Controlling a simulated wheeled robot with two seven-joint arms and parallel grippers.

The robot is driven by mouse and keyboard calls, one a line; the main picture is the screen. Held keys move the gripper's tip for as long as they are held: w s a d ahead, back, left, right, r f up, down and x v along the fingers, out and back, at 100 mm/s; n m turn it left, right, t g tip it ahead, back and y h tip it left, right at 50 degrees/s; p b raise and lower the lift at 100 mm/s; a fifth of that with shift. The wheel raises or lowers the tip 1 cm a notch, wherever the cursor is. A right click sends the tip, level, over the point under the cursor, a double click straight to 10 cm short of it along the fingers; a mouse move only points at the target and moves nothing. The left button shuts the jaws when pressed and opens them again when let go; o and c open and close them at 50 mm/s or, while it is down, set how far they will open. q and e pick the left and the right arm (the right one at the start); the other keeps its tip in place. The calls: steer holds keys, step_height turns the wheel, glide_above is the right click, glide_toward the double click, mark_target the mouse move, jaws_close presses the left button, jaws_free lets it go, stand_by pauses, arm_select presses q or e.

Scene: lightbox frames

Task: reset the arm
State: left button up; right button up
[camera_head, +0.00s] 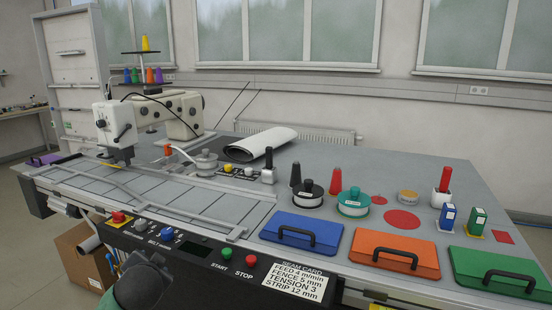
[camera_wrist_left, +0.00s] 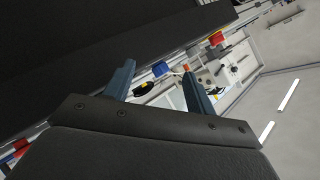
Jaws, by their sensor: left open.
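My left gripper (camera_wrist_left: 160,85) shows in the left wrist view with its two blue-grey fingers spread apart and nothing between them. In the head view my left arm (camera_head: 142,280) comes in low at the left, in front of the table's front panel (camera_head: 185,262). The fingers are hard to make out there. My right arm and gripper are in neither view.
The table holds a sewing machine (camera_head: 117,123), a blue case (camera_head: 300,233), an orange case (camera_head: 393,254) and a green case (camera_head: 500,272). Red STOP (camera_head: 251,260) and green START (camera_head: 227,253) buttons sit on the front panel. A cardboard box (camera_head: 82,262) stands below left.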

arm_select(q)
steer(key=s+d+f+n+g+h+p, duration=0.1)
steer(key=s+d+f+g+h, duration=0.1)
steer(key=s+d+f, duration=0.45)
steer(key=s+d+f+g+h, duration=0.2)
steer(key=s+d+f+g, duration=0.15)
steer(key=s+f, duration=0.5)
steer(key=s+d+f+n+g+h, duration=0.1)
steer(key=s+d+f+g, duration=0.1)
steer(key=s+d+f, duration=0.2)
steer(key=s+d+f+n+g+h+p, duration=0.1)
steer(key=s+d+f+g, duration=0.1)
steer(key=s+f, duration=0.8)
steer(key=s+d, duration=0.1)
steer(key=s, duration=0.6)
steer(key=shift+d, duration=0.35)
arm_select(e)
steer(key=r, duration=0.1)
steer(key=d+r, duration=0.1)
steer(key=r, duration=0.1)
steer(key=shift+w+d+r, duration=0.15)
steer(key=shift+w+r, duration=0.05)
arm_select(q)
steer(key=shift+f+p, duration=0.15)
steer(key=shift+p, duration=0.15)
